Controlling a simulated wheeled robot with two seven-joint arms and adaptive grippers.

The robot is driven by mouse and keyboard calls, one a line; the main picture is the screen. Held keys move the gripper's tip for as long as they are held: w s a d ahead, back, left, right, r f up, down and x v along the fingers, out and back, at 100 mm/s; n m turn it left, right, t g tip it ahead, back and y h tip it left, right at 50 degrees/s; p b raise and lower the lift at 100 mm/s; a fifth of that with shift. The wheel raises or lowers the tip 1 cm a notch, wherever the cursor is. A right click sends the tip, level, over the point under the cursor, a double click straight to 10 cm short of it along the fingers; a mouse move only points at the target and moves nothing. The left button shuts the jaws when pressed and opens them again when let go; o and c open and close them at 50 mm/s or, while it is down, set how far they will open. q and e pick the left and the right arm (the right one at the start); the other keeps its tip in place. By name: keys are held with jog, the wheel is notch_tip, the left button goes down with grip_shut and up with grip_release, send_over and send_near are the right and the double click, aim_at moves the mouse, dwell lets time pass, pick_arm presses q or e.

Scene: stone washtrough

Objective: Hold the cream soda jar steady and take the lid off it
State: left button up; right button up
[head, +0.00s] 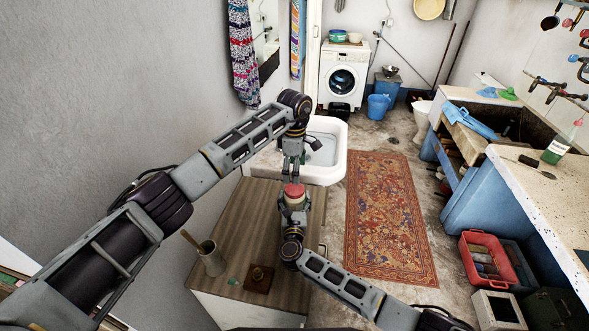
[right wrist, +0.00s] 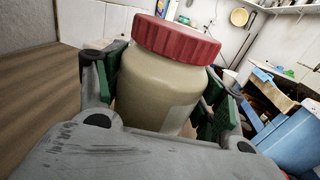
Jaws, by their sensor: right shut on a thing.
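The cream soda jar (right wrist: 160,92) is a pale cream jar with a ribbed red lid (right wrist: 176,38) on its top. In the head view the red lid (head: 294,190) shows over the wooden cabinet top, near its far edge. My right gripper (head: 293,212) is shut around the jar's body; in the right wrist view its green-padded fingers stand on both sides of the jar. My left gripper (head: 293,176) points down just above the lid. Its fingertips are too small to tell whether they are open or touch the lid. The jar's lower part is hidden by my right gripper.
On the cabinet top (head: 235,225) stand a grey pot (head: 212,260) with a stick in it and a small brown block (head: 259,279). A white basin (head: 330,160) is just beyond the cabinet. A patterned rug (head: 388,220) lies on the floor to the right.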

aim_at(295, 189)
pick_arm(q)
jog(key=m, duration=0.4)
jog(key=shift+m, duration=0.4)
jog(key=m, duration=0.8)
jog(key=shift+m, duration=0.3)
jog(key=m, duration=0.4)
jog(key=shift+f, duration=0.2)
jog(key=shift+f, duration=3.85)
jog(key=shift+c, duration=0.4)
